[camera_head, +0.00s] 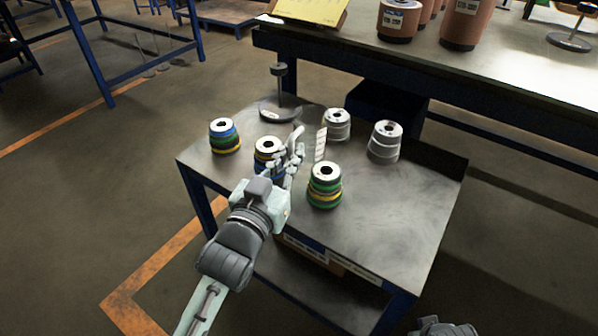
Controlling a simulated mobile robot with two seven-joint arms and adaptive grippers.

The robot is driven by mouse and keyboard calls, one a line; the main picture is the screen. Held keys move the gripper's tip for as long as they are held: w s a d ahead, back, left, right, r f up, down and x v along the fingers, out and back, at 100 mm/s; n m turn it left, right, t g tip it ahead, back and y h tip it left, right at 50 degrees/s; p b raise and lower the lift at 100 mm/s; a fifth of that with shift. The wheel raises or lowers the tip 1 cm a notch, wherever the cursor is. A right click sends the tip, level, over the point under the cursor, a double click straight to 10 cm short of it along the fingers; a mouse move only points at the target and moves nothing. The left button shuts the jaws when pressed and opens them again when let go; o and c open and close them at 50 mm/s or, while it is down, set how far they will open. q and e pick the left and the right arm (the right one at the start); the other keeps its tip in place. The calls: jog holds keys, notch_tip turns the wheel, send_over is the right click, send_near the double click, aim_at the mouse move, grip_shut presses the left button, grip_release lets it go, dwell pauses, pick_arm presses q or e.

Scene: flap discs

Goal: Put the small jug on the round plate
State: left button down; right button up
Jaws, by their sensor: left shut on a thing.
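I see no jug and no round plate. Short stacks of flap discs stand on a grey metal table. One blue, green and yellow stack (224,136) is at the left, and a green and yellow stack (325,186) is in the middle. My left gripper (290,158) is between them, right beside a white-topped blue and yellow stack (266,146) and partly in front of it. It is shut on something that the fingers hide. Two grey stacks, one farther back (337,124) and one at the right (385,141), stand apart from it. A grey part of my right arm, possibly its gripper (445,328), shows at the bottom edge.
A weight-like stand with a round base (280,108) is at the table's back left corner. The table's front right (390,215) is clear. A bench (480,75) with brown canisters (398,20) stands behind.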

pick_arm(q)
notch_tip(320, 180, down, 4)
jog(key=shift+f, duration=0.2)
jog(key=shift+f+b, duration=0.3)
jog(key=shift+f, duration=0.15)
pick_arm(e)
jog(key=shift+w+r, duration=0.25)
jog(key=shift+r, duration=0.8)
jog(key=shift+s, duration=0.1)
pick_arm(q)
jog(key=shift+f, duration=0.2)
jog(key=c, duration=1.7)
grip_release()
pick_arm(e)
jog(key=shift+s+d, duration=0.15)
